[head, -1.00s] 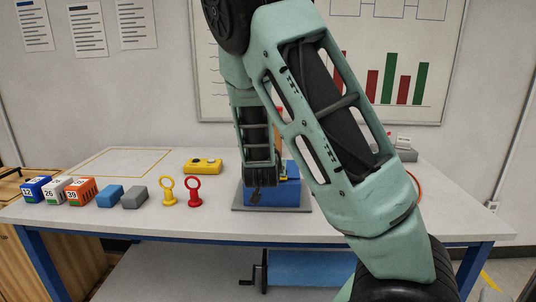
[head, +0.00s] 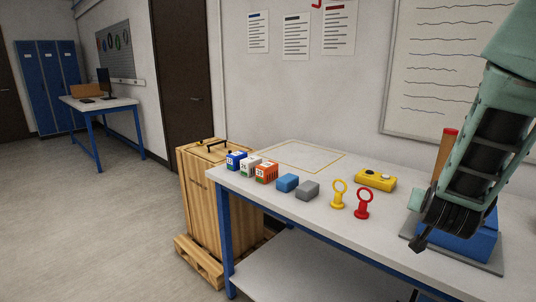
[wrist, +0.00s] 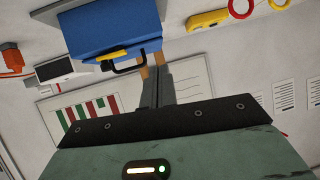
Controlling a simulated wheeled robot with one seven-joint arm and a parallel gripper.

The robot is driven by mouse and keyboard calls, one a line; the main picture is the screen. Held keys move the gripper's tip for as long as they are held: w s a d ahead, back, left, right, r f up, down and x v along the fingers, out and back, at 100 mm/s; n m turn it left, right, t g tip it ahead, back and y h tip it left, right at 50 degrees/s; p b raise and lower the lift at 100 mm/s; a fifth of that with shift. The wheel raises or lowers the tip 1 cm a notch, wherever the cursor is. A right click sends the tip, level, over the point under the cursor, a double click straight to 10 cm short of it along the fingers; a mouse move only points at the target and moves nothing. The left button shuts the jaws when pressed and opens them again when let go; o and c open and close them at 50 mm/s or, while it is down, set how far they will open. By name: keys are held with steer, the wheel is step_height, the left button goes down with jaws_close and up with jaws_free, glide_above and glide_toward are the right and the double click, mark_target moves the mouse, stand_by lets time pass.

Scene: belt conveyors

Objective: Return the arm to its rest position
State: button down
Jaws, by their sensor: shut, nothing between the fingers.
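My gripper (head: 419,243) is at the right of the head view, at the lower end of my green arm. It hangs in front of a blue box (head: 468,246) on a grey base plate (head: 487,266) on the workbench, and partly hides that box. In the wrist view my gripper (wrist: 158,84) has its two dark fingers together with nothing between them. The blue box also shows above them there (wrist: 112,27), with a yellow lever and a black handle. I cannot tell whether the fingertips touch it.
On the bench (head: 300,228) are several numbered cubes (head: 250,165), a blue block (head: 288,182), a grey block (head: 307,190), yellow (head: 338,200) and red (head: 362,208) ring pieces and a yellow control box (head: 375,180). A wooden crate (head: 205,210) stands left. Floor (head: 90,220) at left is open.

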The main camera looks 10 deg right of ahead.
steer(key=s+a+f+n+g+y, duration=0.1)
steer(key=s+a+n+y, duration=0.15)
steer(key=a, duration=0.55)
steer(key=s+a+f+n+g+y, duration=0.1)
steer(key=a+n+y, duration=0.25)
steer(key=a, duration=0.45)
steer(key=s+a+f+n+g+y, duration=0.1)
steer(key=s+a+n+y, duration=0.15)
steer(key=a, duration=0.55)
steer(key=s+a+r+n+g, duration=0.1)
steer(key=s+a+n+g, duration=0.2)
steer(key=s, duration=0.6)
steer(key=s+a+r+n+g+p, duration=0.1)
steer(key=s+a+n+g, duration=0.2)
steer(key=s, duration=0.6)
steer(key=shift+s+a+r+n, duration=0.25)
steer(key=shift+s+a+n, duration=0.2)
steer(key=shift+n, duration=0.6)
steer(key=c, duration=2.1)
jaws_free()
steer(key=shift+w, duration=0.1)
steer(key=shift+c, duration=0.2)
